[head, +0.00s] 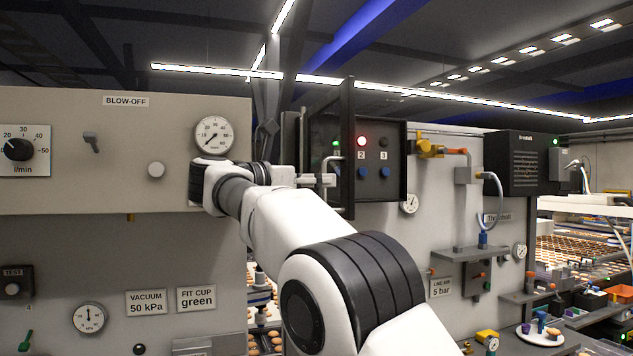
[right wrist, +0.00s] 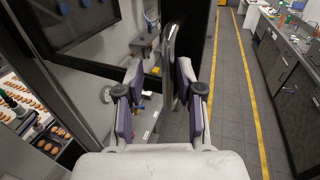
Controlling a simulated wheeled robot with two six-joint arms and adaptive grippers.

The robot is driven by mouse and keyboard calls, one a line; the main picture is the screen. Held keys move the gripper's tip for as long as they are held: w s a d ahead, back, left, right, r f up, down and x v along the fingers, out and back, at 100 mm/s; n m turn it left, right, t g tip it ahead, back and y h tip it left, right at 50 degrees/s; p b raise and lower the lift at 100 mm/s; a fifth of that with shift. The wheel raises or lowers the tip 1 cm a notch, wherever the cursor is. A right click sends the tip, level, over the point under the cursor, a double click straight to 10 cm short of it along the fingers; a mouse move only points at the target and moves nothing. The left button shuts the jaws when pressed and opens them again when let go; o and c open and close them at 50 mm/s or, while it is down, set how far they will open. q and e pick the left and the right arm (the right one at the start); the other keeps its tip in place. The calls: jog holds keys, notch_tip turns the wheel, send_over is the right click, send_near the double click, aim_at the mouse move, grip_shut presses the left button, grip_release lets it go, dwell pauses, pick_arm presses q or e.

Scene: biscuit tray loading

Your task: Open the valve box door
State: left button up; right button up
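The valve box (head: 381,187) is a dark box on the grey wall, with a red lamp, a green lamp and blue knobs inside. Its dark-framed door (head: 348,115) stands out from the box, seen nearly edge-on, so it is at least partly open. My right gripper (head: 323,181) is at the door's handle (head: 335,158). In the right wrist view the metal handle (right wrist: 170,52) stands between the two spread fingers of the right gripper (right wrist: 162,92), with visible gaps beside it. My left gripper is not in view.
A gauge panel (head: 70,185) fills the left, close to my right wrist. Yellow and orange fittings (head: 430,149) and a black unit (head: 512,165) are right of the box. The wrist view shows clear grey floor (right wrist: 222,130) and a counter (right wrist: 285,75) at right.

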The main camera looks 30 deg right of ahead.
jog(key=s+a, duration=0.1)
jog(key=a, duration=1.1)
jog(key=shift+a, duration=0.1)
jog(key=shift+a+f, duration=0.1)
jog(key=shift+a, duration=0.1)
